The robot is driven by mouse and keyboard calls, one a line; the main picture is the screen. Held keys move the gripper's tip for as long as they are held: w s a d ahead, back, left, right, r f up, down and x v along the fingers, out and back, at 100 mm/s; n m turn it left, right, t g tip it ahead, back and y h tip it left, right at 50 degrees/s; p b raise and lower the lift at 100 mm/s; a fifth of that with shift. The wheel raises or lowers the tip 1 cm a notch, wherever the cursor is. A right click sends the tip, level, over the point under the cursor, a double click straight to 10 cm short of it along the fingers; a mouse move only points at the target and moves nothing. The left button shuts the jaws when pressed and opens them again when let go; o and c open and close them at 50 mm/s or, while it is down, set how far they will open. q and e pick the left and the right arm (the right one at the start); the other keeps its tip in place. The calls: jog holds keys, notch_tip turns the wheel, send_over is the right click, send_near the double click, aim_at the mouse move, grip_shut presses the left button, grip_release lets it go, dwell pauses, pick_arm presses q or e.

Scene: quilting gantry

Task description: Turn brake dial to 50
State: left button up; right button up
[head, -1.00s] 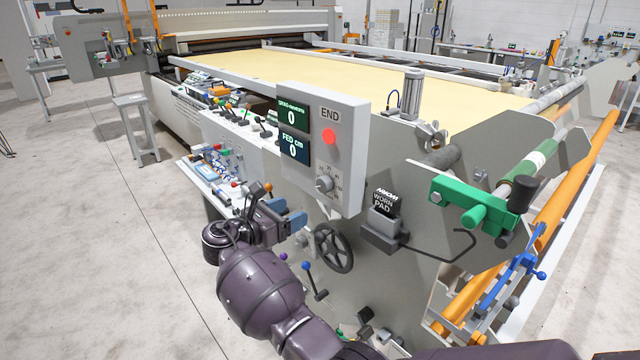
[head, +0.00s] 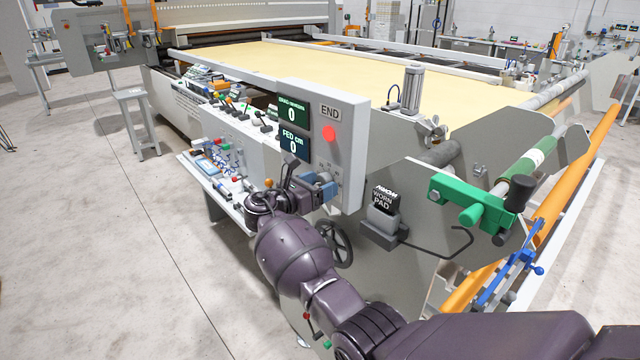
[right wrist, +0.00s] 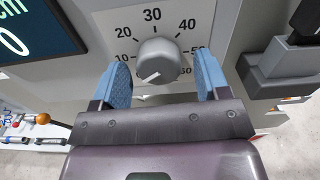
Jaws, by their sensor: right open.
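The brake dial (right wrist: 158,62) is a round grey knob on a light panel, in the right wrist view. Its scale reads 10, 20, 30, 40 and 50, with more figures partly hidden lower down. Its white mark points to the lower left, below the 10. My right gripper (right wrist: 161,70) is open, with one blue-padded finger on each side of the knob. I cannot tell whether a pad touches it. In the head view my right gripper (head: 319,184) is at the lower part of the control box (head: 350,140) and hides the knob. My left gripper is out of view.
Two displays (head: 294,112) reading 0 and a red button (head: 329,132) are on the box above. A "WORN PAD" block (head: 384,208) stands to the right. A handwheel (head: 335,242) sits below, partly behind my arm. A shelf with tools (head: 215,165) is to the left.

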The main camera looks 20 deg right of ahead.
jog(key=shift+d, duration=0.15)
jog(key=c, duration=0.9)
jog(key=shift+c, duration=0.2)
